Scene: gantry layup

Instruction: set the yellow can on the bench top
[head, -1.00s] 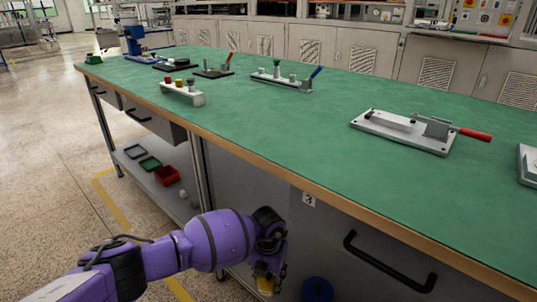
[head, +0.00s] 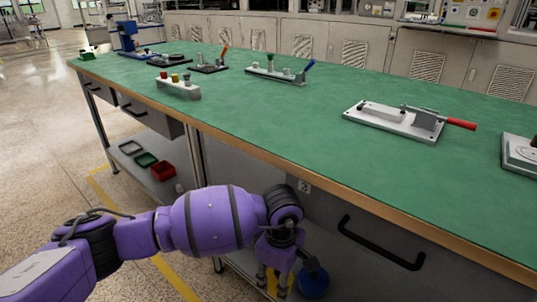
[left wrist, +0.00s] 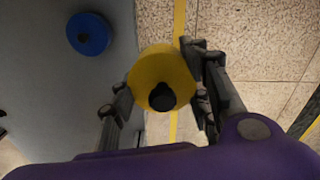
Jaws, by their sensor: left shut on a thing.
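The yellow can (left wrist: 163,72) is between the fingers of my left gripper (left wrist: 158,112) in the left wrist view, with a dark knob on its near end. The gripper is shut on it. In the head view my left gripper (head: 278,278) hangs low in front of the bench, below the top's edge, and the can is mostly hidden by the fingers. The green bench top (head: 270,125) is above and beyond the gripper. My right gripper is not in view.
A blue round thing (head: 314,281) is close beside the gripper; it also shows in the left wrist view (left wrist: 89,34). A drawer handle (head: 380,243) juts from the bench front. A red-handled clamp fixture (head: 395,122) stands on the top. The middle of the top is clear.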

